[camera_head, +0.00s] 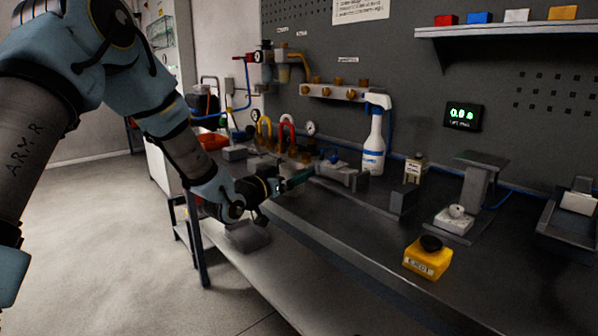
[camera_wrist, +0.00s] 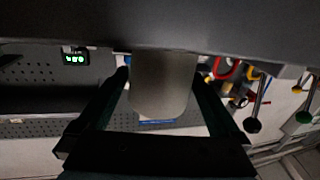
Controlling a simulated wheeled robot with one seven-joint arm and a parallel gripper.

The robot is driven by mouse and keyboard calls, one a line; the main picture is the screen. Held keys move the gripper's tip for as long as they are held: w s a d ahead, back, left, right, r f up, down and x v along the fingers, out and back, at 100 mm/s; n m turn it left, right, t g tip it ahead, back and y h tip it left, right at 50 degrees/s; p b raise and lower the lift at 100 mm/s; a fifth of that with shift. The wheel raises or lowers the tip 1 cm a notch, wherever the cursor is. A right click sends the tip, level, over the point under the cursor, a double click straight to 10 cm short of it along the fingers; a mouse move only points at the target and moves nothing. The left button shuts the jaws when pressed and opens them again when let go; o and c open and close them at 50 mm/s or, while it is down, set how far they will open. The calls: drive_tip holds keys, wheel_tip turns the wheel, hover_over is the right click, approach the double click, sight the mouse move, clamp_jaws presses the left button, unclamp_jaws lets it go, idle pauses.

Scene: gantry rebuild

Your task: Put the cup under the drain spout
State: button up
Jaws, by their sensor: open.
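My gripper (camera_head: 298,179) is at the front edge of the bench, low and level, with its dark green fingers pointing right toward a grey vise-like block (camera_head: 345,177). In the wrist view my gripper (camera_wrist: 161,82) is open, with a finger on each side. A plain grey-beige piece with a rounded end (camera_wrist: 160,90) shows between the fingers; I cannot tell whether it is the cup or whether the fingers touch it. An orange-yellow pipe fitting (camera_head: 300,60) on the back wall may be the drain spout. No cup is clearly identifiable in the head view.
A spray bottle (camera_head: 375,140) stands behind the block. A yellow button box (camera_head: 428,258), a small stand (camera_head: 478,190) and a lit display (camera_head: 463,116) are to the right. Red and yellow shackles (camera_head: 285,132) stand left.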

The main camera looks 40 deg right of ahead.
sight(286, 177)
drive_tip(key=a, duration=0.2)
drive_tip(key=s+a+b, duration=0.1)
drive_tip(key=a, duration=0.4)
drive_tip(key=shift+s+a, duration=0.35)
drive_tip(key=shift+s, duration=0.05)
drive_tip(key=w+a+f+n+t+y, duration=0.1)
drive_tip(key=w+a+f+n+y, duration=0.2)
drive_tip(key=a, duration=0.7)
drive_tip(key=w+a+f+n+t+y, duration=0.2)
drive_tip(key=w+a+y, duration=0.35)
drive_tip(key=a, duration=0.35)
drive_tip(key=w+a+f+n+t+y, duration=0.1)
drive_tip(key=w+a+f+n+y, duration=0.25)
drive_tip(key=a, duration=0.65)
drive_tip(key=s+a+n+g+y, duration=0.2)
drive_tip(key=s+a, duration=0.4)
drive_tip(key=a, duration=0.4)
drive_tip(key=s+a+n+g+y, duration=0.3)
drive_tip(key=s+a, duration=0.3)
drive_tip(key=a, duration=0.5)
drive_tip(key=shift+s+a+f+n+g+y, duration=0.2)
drive_tip(key=shift+f+n+g+y, duration=0.1)
drive_tip(key=shift+f+n, duration=0.05)
